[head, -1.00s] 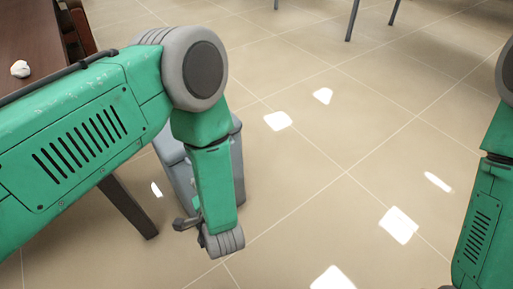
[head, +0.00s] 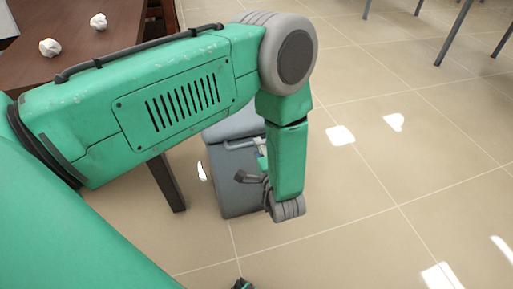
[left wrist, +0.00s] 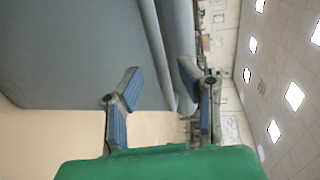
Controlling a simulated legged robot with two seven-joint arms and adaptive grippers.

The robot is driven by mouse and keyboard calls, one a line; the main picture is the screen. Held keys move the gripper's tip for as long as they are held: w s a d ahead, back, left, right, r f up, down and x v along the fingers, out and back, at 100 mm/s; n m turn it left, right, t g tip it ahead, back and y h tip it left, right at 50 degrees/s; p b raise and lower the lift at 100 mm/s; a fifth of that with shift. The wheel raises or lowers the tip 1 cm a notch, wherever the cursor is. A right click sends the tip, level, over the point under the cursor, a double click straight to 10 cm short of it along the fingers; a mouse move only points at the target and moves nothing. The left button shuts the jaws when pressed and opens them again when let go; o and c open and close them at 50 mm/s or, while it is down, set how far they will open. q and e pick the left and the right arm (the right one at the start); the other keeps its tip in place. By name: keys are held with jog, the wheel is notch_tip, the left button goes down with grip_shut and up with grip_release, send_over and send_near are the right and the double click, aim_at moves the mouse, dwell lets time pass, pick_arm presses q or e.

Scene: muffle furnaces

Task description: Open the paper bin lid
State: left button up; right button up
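The paper bin (head: 230,190) is a grey box on the floor, partly hidden behind my left forearm in the head view. Its top (head: 232,128) looks closed. In the left wrist view, the bin's grey side (left wrist: 65,45) fills the upper left, with a long grey edge and strip, which could be the lid (left wrist: 178,35), beside it. My left gripper (left wrist: 159,70) is open, its two blue-padded fingers apart near this edge. Nothing shows held, and I cannot tell whether a finger touches the bin. In the head view the hand is mostly hidden behind the forearm.
A brown table (head: 65,70) stands at upper left, with crumpled papers (head: 49,47) on it and a dark leg (head: 166,183) near the bin. Chair or table legs (head: 452,35) stand at upper right. The tiled floor (head: 370,170) right of the bin is clear.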

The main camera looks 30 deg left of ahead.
pick_arm(q)
jog(key=x, duration=0.3)
jog(key=shift+s+a+f+b, duration=0.1)
jog(key=shift+s+a+b, duration=0.05)
jog(key=shift+b, duration=0.15)
jog(key=shift+a, duration=0.3)
jog(key=shift+d, duration=0.35)
grip_shut()
pick_arm(e)
jog(key=shift+a+f, duration=0.15)
jog(key=shift+f, duration=0.3)
jog(key=shift+a, duration=0.1)
